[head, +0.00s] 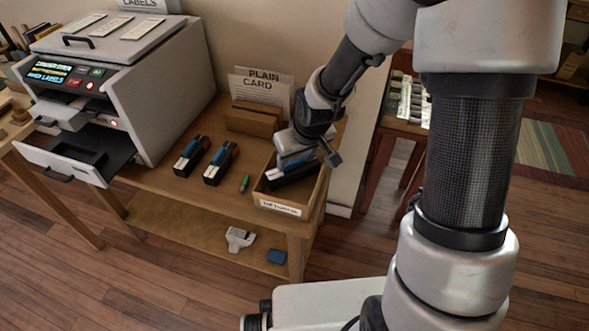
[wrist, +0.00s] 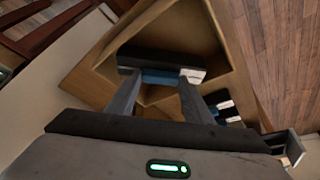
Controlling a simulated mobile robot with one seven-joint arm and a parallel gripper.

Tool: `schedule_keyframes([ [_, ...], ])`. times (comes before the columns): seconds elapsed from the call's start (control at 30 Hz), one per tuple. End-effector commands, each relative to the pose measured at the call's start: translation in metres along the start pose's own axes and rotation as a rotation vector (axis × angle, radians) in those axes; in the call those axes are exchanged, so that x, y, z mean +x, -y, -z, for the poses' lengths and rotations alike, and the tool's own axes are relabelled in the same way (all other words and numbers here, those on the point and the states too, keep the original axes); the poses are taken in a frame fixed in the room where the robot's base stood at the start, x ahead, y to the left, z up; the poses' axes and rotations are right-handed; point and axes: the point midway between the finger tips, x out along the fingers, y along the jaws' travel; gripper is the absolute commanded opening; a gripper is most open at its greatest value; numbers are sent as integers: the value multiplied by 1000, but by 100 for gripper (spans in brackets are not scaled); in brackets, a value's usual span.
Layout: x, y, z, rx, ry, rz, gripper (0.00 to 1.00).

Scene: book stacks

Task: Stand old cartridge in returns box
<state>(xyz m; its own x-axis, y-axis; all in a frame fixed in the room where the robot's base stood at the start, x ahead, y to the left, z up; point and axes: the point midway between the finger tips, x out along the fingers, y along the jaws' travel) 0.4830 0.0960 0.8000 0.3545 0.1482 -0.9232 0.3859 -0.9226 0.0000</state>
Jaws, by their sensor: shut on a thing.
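My gripper (head: 293,158) points down over the open tan box (head: 281,209) at the table's right end. It is shut on a dark cartridge (head: 290,178) with blue and white parts. In the wrist view the cartridge (wrist: 165,60) lies across between my fingertips (wrist: 158,84), with the box walls (wrist: 207,28) around it. The cartridge is at least partly inside the box; whether it touches the floor is hidden. The box's front label is too small to read surely.
Two similar cartridges (head: 191,156) (head: 221,163) and a green marker (head: 245,184) lie left of the box. A grey printer (head: 160,85) has its front drawer (head: 62,160) pulled out.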

Motion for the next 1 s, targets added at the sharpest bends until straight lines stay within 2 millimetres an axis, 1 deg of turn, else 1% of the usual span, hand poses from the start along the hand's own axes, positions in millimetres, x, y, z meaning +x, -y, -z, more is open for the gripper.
schedule_keyframes([
  [0.03,9,1,-4,-2,2,1,0],
  [0.1,19,1,-8,-1,2,1,0],
  [0.2,28,0,-12,-2,0,0,0],
  [0.43,27,0,-11,-1,-1,0,0],
  [0.57,32,0,-13,-1,-1,0,0],
  [0.6,30,0,-13,0,0,0,53],
  [0.67,30,0,-13,0,1,0,63],
  [0.7,30,0,-13,0,1,0,65],
  [1.0,27,0,-12,0,0,0,65],
])
